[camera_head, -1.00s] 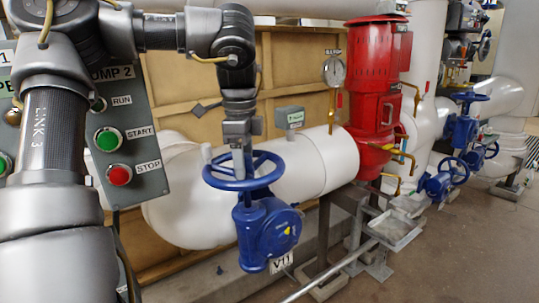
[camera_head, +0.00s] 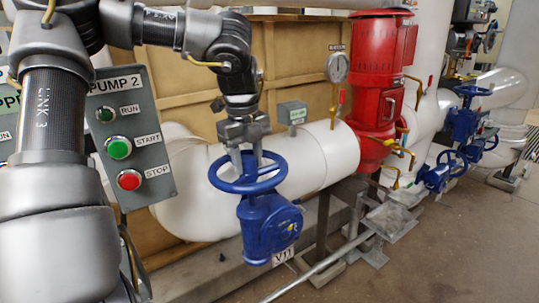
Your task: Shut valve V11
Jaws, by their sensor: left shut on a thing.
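Valve V11 has a blue handwheel (camera_head: 248,185) on top of a blue gear body (camera_head: 268,228), with a white V11 tag (camera_head: 283,256) below it. My left gripper (camera_head: 247,160) comes down from above, its two fingers pointing down at the wheel. It is shut on the handwheel, at the hub or a spoke; the exact contact is partly hidden by the fingers. The wheel lies roughly level. My right gripper is not in this view.
A pump control panel (camera_head: 133,140) with green and red buttons hangs at left, close to my arm. A white pipe (camera_head: 310,155) runs behind the valve to a red pump motor (camera_head: 380,75). Other blue valves (camera_head: 465,120) stand at right. The floor (camera_head: 440,250) at lower right is clear.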

